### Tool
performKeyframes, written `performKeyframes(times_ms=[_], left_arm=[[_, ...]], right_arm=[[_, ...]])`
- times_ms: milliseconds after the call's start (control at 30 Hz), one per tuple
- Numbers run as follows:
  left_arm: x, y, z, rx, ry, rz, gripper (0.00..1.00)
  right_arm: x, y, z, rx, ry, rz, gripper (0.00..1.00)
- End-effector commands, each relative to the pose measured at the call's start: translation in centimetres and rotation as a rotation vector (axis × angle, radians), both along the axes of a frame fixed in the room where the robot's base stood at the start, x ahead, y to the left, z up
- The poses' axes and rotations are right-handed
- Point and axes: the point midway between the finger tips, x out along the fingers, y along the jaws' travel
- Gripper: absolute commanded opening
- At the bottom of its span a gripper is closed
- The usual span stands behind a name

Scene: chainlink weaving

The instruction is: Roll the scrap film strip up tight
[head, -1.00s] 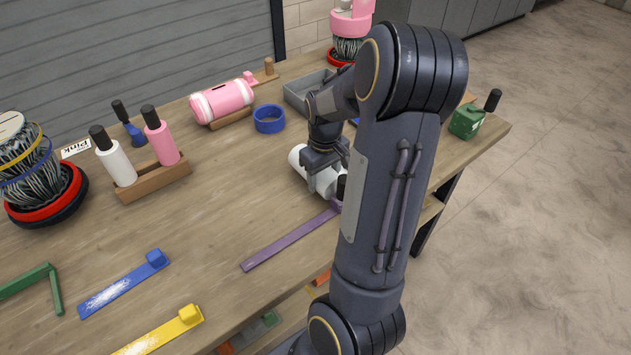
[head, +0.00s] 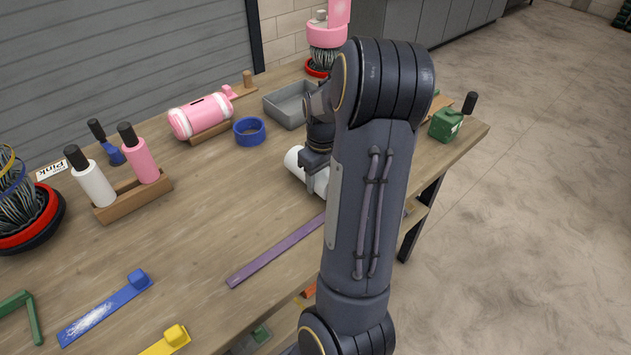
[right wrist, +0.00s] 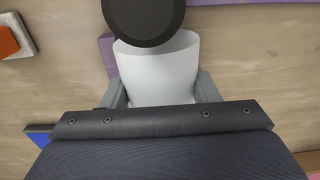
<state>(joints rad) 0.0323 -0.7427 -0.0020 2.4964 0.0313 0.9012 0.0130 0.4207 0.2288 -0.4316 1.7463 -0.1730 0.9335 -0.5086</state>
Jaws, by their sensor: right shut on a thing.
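A long, narrow purple strip (head: 272,252) lies flat on the table near its front edge, and part of it shows in the right wrist view (right wrist: 106,50). I take it as the film strip. My right gripper (head: 314,180) is shut on a white cylinder (head: 293,161) beyond the strip's far end. In the right wrist view the white cylinder (right wrist: 158,78) sits between the fingers, with a round black end (right wrist: 143,18) above it. My forearm hides the strip's far end and much of the cylinder in the head view. My left gripper is out of view.
A blue ring (head: 249,131), a pink cylinder (head: 200,116) on a cradle and a grey tray (head: 290,104) stand behind the gripper. A wooden rack (head: 133,203) holds a white and a pink bottle. Blue (head: 103,309) and yellow (head: 167,343) strips lie at front left. The table's middle is clear.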

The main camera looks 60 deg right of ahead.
Motion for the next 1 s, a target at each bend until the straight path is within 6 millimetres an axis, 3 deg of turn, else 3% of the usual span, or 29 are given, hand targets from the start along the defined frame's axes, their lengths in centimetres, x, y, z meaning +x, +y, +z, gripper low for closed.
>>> performKeyframes(times_ms=[267, 300, 467, 867, 1000], left_arm=[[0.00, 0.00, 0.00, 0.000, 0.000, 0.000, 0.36], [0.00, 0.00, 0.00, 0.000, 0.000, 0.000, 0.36], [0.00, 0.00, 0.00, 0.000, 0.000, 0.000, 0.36], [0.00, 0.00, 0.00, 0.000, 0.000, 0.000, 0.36], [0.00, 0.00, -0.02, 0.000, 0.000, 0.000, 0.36]], right_arm=[[0.12, -0.38, 0.20, -0.006, -0.008, -0.001, 0.15], [0.12, -0.39, 0.21, -0.006, -0.008, -0.001, 0.60], [0.08, -0.49, 0.22, -0.009, -0.007, -0.001, 0.80], [-0.12, -0.76, 0.24, -0.015, -0.005, -0.004, 0.80], [-0.10, -0.75, 1.07, -0.015, -0.007, -0.005, 0.80]])
